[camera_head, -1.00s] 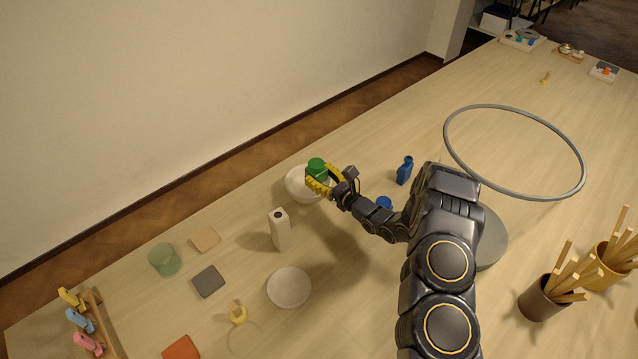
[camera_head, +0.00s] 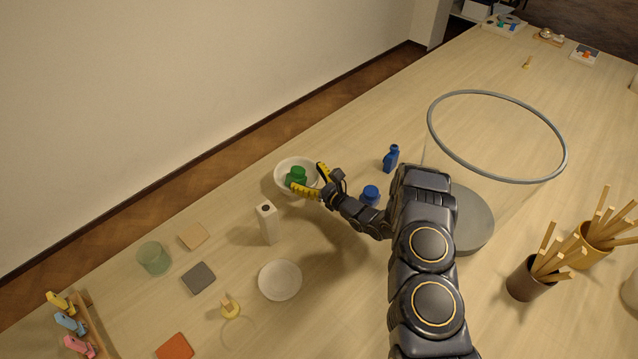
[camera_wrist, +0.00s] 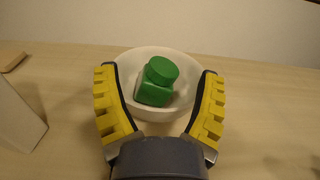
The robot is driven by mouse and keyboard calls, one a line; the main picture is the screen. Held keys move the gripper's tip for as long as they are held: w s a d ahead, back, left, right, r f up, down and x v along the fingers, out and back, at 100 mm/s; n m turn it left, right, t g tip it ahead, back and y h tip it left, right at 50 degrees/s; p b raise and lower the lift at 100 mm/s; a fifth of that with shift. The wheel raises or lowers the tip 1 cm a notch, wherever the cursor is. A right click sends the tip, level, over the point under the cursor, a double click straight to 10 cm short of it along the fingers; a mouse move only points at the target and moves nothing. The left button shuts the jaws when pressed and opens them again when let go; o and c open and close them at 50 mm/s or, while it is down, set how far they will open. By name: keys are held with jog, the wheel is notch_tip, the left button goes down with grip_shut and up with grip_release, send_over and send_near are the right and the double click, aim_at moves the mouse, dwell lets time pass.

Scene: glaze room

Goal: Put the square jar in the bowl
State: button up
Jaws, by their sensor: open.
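The green square jar (camera_head: 296,175) with a round lid rests inside the white bowl (camera_head: 283,165). In the wrist view the jar (camera_wrist: 157,81) is tilted in the bowl (camera_wrist: 181,64), between and beyond my fingers. My gripper (camera_head: 312,180) has yellow ribbed fingers. They are spread wide on either side of the bowl's near part in the wrist view (camera_wrist: 160,95), with clear gaps to the jar. My gripper is open and empty. The jar's lower part is partly hidden in the head view.
A white bottle (camera_head: 267,223) stands left of my gripper, near a white dish (camera_head: 280,281). A blue bottle (camera_head: 391,158) and another blue item (camera_head: 370,195) are to the right. A large grey ring (camera_head: 497,92) rises at the right. Brush holders (camera_head: 527,280) stand at the lower right.

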jog(key=v, duration=1.1)
jog(key=shift+s+d+r, duration=0.1)
jog(key=shift+d, duration=0.05)
jog(key=s+a+r+n+g+y, duration=0.3)
jog(key=a+r+n+g, duration=0.15)
jog(key=r, duration=0.25)
jog(key=s+a+r+n+g+y, duration=0.25)
jog(key=a+r+n+g, duration=0.2)
jog(key=r, duration=0.35)
jog(key=s+a+r+n+g+h, duration=0.1)
jog(key=s+a+r+n+g, duration=0.15)
jog(key=s+n+g, duration=0.2)
jog(key=s+a+r+n+g+h, duration=0.1)
jog(key=s+a+r+n+g, duration=0.1)
jog(key=s+r+n+g, duration=0.3)
jog(key=s+d+r+n+t+h, duration=0.1)
jog(key=s+d+n+h, duration=0.4)
jog(key=s, duration=0.4)
jog(key=s+d+n+h, duration=0.2)
jog(key=s+d+h, duration=0.3)
jog(key=s, duration=0.4)
jog(key=s+d+r+n+t+h, duration=0.1)
jog(key=s+d+t+h, duration=0.1)
jog(key=d+h, duration=0.4)
jog(key=shift+s+d+t, duration=0.35)
jog(key=shift+d+t, duration=0.1)
jog(key=shift+d, duration=0.5)
jog(key=shift+n, duration=0.25)
